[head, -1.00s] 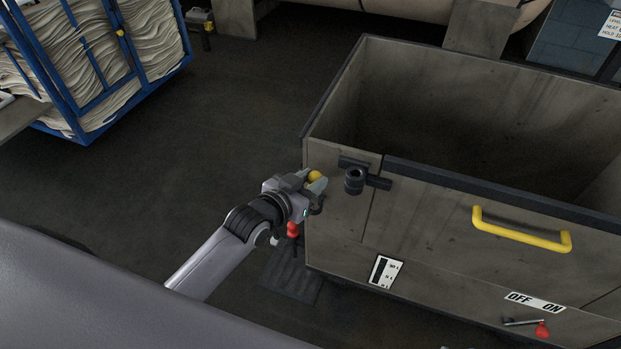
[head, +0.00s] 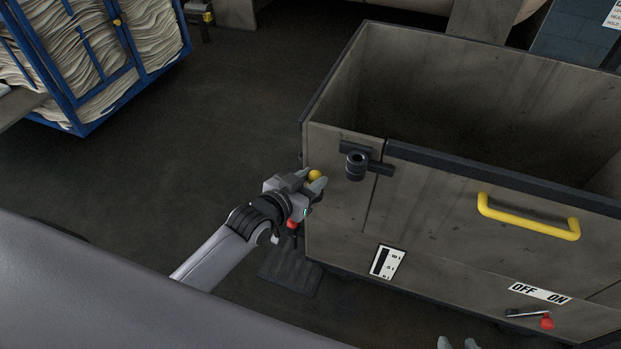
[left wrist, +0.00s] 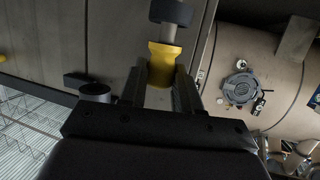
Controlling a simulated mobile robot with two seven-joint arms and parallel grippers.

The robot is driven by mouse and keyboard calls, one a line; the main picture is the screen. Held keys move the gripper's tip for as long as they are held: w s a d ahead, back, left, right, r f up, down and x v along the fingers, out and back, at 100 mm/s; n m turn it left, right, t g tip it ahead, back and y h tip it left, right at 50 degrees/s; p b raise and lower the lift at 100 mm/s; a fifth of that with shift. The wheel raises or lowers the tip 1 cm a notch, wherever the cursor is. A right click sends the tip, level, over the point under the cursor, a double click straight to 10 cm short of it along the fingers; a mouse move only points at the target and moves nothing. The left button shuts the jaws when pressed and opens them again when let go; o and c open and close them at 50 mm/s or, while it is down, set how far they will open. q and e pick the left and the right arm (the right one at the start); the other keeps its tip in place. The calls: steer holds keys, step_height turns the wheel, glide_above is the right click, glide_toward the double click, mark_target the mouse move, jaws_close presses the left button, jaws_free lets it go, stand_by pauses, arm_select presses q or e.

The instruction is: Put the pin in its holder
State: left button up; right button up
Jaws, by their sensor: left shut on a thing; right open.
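My left gripper (head: 311,184) is shut on the pin by its yellow head (head: 314,175), just left of the cart's near left corner. In the left wrist view the yellow head (left wrist: 162,66) sits between the fingers, with a short metal shank (left wrist: 169,33) beyond it. The shank meets a black round piece (left wrist: 171,11) at the top edge; I cannot tell if this is the holder or part of the pin. A black round socket (head: 357,165) with a bar is on the cart's front panel, apart from the gripper. My right gripper (head: 458,343) shows only its separated fingertips at the bottom edge.
The grey open-topped cart (head: 430,222) fills the right side, with a yellow handle (head: 528,217) and a red-tipped lever (head: 546,322) under an OFF/ON label. A blue cage (head: 105,85) of folded cloth stands far left.

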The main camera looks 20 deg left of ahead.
stand_by(0.3)
arm_select(q)
steer(key=o, duration=1.1)
steer(key=shift+o, duration=0.2)
steer(key=p+v, duration=0.1)
steer(key=v, duration=0.6)
steer(key=shift+s, duration=0.15)
steer(key=s+a+f+g+y+p, duration=0.1)
steer(key=s+f+p, duration=0.1)
steer(key=s, duration=0.6)
steer(key=s+a+f+n+g+y+p, duration=0.1)
steer(key=s+p, duration=0.3)
steer(key=s, duration=0.4)
steer(key=shift+s+f+g, duration=0.2)
steer(key=shift+f+g, duration=0.25)
steer(key=shift+g, duration=0.35)
